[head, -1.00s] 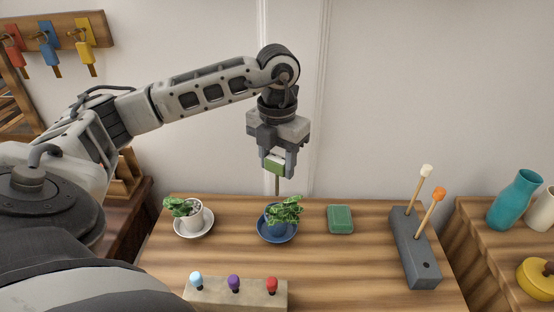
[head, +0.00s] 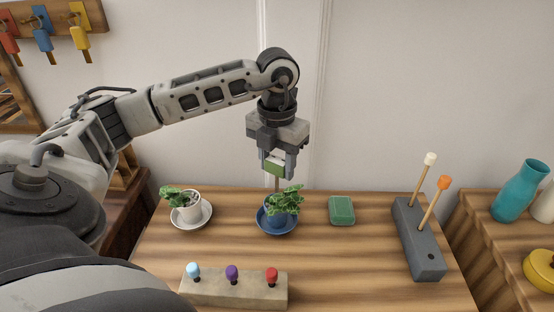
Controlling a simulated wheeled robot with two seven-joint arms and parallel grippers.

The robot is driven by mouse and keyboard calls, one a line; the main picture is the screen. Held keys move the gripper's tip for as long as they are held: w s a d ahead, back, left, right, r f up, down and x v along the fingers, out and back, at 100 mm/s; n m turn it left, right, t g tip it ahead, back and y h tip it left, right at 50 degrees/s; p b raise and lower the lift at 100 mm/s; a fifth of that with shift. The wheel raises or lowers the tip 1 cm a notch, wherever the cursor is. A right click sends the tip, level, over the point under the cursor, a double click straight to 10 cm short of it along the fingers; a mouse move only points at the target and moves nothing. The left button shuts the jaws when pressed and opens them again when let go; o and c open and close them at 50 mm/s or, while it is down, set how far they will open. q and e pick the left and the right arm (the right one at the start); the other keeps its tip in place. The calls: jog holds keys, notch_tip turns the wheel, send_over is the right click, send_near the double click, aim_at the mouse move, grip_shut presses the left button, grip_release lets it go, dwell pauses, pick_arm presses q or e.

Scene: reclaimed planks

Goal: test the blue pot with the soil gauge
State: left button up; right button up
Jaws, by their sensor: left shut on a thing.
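The blue pot (head: 281,219) with a leafy green plant stands on a blue saucer (head: 264,229) in the middle of the table. My left gripper (head: 277,169) is shut on the soil gauge (head: 275,171), which has a green and white body and a thin probe pointing down. The gripper is above the pot and its plant. The lower end of the probe meets the leaves in the picture, and I cannot tell whether its tip touches the soil. My right gripper is out of view.
A white pot (head: 188,214) with a plant stands on a white saucer at left. A green block (head: 341,210) lies right of the blue pot. A grey holder (head: 419,240) carries two sticks. A block with coloured knobs (head: 236,291) is at the front. A teal vase (head: 519,194) stands far right.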

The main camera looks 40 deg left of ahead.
aim_at(277, 196)
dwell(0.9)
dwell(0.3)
pick_arm(q)
jog(key=shift+f, duration=0.1)
jog(key=shift+f+b, duration=2.4)
jog(key=shift+f, duration=0.65)
jog(key=o, duration=1.1)
